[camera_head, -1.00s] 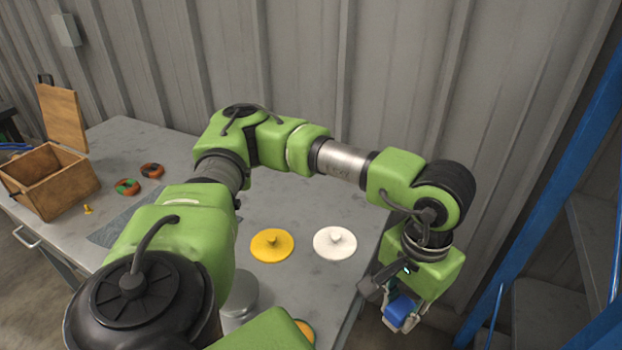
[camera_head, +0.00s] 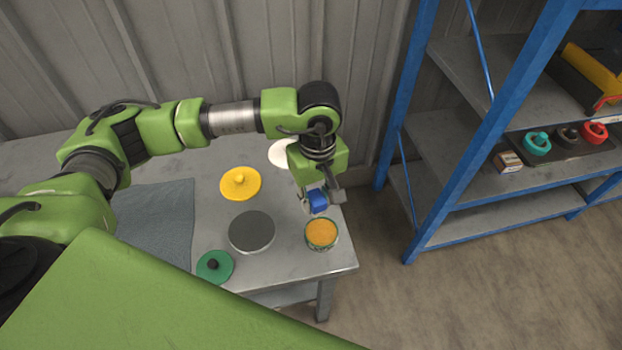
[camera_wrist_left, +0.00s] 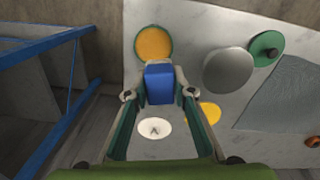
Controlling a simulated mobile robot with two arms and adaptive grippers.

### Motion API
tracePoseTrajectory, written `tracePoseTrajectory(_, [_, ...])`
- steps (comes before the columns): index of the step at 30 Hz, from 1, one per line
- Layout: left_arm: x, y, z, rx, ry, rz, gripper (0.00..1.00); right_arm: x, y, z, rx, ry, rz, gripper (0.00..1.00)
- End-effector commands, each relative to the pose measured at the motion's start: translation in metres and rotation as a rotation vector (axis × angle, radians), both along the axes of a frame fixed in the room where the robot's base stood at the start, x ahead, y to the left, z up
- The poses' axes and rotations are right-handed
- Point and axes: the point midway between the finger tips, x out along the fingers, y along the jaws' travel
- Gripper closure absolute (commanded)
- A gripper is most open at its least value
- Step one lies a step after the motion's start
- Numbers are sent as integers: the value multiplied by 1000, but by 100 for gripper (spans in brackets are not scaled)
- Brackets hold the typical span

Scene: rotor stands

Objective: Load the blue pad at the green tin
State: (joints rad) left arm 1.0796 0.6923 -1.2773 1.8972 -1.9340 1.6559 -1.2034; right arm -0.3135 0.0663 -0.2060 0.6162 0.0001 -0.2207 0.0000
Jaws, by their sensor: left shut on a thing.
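The blue pad (camera_head: 318,198) is a small blue block held between the fingers of my left gripper (camera_head: 320,203). In the left wrist view the pad (camera_wrist_left: 159,83) shows between the two fingers. The round tin (camera_head: 320,234) has an orange top and a green rim, and stands near the table's right front corner. The pad is in the air just behind the tin in the head view. In the left wrist view the tin (camera_wrist_left: 153,43) appears beyond the pad, which slightly overlaps its edge. My right gripper is not in view.
On the table lie a grey disc (camera_head: 251,231), a green lid with a black knob (camera_head: 215,266), a yellow lid (camera_head: 240,184), a white lid (camera_head: 282,153) and a grey mat (camera_head: 160,222). A blue-framed shelf (camera_head: 440,190) with knobbed pieces stands at right.

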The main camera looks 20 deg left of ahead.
Motion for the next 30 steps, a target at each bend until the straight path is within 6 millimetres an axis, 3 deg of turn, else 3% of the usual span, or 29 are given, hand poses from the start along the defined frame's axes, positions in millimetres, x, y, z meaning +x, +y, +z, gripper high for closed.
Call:
tracePoseTrajectory(1, [2,-7,2,-3,13,116,94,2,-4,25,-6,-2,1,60])
tracePoseTrajectory(6, [6,-14,-25,-2,9,430,94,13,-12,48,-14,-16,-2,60])
tracePoseTrajectory(9, [6,-16,-35,-1,6,529,94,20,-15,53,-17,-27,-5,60])
tracePoseTrajectory(20, [6,-16,-58,-2,2,578,94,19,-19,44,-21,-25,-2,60])
tracePoseTrajectory(30, [6,-16,-93,-2,2,577,94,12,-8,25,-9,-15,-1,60])
